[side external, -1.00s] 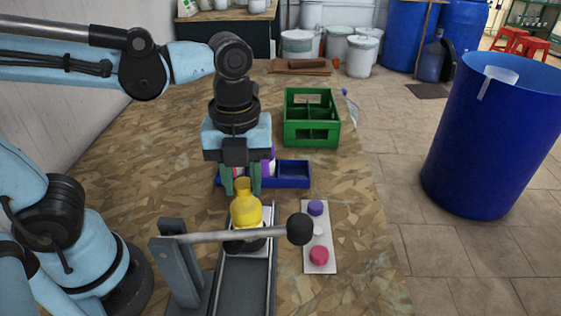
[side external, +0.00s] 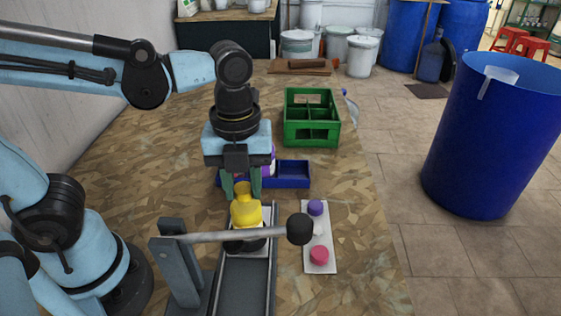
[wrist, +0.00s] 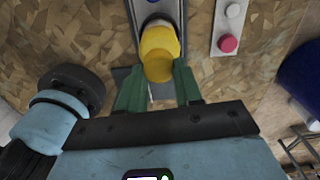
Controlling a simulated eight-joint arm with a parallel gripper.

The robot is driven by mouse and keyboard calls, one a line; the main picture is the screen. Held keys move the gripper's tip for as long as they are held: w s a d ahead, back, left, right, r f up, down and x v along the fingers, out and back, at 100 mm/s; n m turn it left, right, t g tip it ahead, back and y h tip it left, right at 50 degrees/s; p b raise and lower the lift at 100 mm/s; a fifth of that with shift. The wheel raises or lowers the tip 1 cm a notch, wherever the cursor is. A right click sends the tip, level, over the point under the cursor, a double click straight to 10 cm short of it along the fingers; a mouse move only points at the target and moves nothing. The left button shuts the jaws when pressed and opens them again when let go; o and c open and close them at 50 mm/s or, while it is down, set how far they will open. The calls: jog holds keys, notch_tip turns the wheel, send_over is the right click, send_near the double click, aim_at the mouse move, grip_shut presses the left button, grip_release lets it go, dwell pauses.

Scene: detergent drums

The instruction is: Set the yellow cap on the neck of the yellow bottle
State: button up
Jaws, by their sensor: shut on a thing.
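The yellow bottle (side external: 246,213) stands upright at the far end of a grey rail fixture (side external: 243,285). My gripper (side external: 243,187) points down at the height of the bottle's top. Its green fingers are shut on the yellow cap (wrist: 158,69), which in the wrist view overlaps the bottle (wrist: 160,40). In the side view the cap and the neck blend into one yellow shape, so I cannot tell whether they touch.
A grey lever with a black knob (side external: 300,228) crosses in front of the bottle. A white strip (side external: 320,265) at its right carries purple, white and pink caps. A blue tray (side external: 293,174) and a green crate (side external: 311,118) stand behind. A blue drum (side external: 490,140) stands right.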

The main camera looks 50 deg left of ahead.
aim_at(243, 190)
jog(key=shift+f, duration=0.45)
dwell(0.6)
jog(key=o, duration=1.5)
jog(key=shift+c, duration=0.2)
jog(key=shift+r, duration=0.1)
jog(key=shift+r, duration=3.65)
